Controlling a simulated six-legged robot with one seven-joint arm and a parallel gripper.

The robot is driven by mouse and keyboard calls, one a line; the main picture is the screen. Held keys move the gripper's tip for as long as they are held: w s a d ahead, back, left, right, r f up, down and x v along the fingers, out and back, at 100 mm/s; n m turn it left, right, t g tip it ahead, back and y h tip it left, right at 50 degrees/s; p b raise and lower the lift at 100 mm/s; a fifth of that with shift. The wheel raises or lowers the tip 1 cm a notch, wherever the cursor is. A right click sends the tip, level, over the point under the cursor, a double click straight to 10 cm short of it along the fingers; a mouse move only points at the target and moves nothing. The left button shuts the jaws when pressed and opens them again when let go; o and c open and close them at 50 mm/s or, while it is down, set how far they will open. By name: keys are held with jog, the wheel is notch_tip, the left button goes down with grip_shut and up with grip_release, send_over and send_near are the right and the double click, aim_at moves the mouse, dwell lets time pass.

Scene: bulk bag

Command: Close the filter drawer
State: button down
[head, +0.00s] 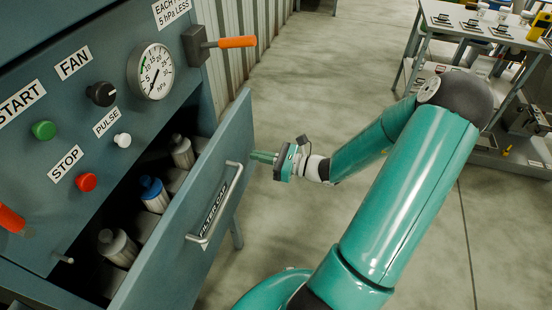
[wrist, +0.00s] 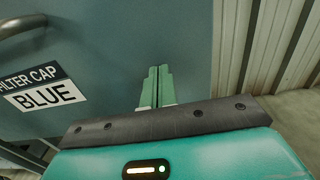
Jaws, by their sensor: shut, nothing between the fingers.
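The filter drawer (head: 196,240) is pulled out from the grey-blue cabinet, with its front standing away from the opening. A metal bar handle (head: 217,205) and a filter label are on its front. Inside are filters (head: 154,194), one with a blue cap and others with grey caps. My gripper (head: 262,157) is shut and empty at the drawer front, near its far end, to the right of the handle. In the wrist view the green fingers (wrist: 156,88) are together and point at the drawer front (wrist: 110,70). I cannot tell whether they touch it. The label (wrist: 45,92) reads BLUE.
The cabinet panel carries a gauge (head: 151,72), a black fan knob (head: 101,93), green (head: 44,130), white and red buttons, and an orange-handled lever (head: 237,42). A cart (head: 478,35) with small items stands at the back right. The floor right of the drawer is open.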

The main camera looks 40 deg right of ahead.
jog(key=shift+w+a, duration=0.25)
jog(key=shift+w, duration=0.15)
jog(key=x, duration=1.1)
jog(key=shift+w+a+r, duration=0.15)
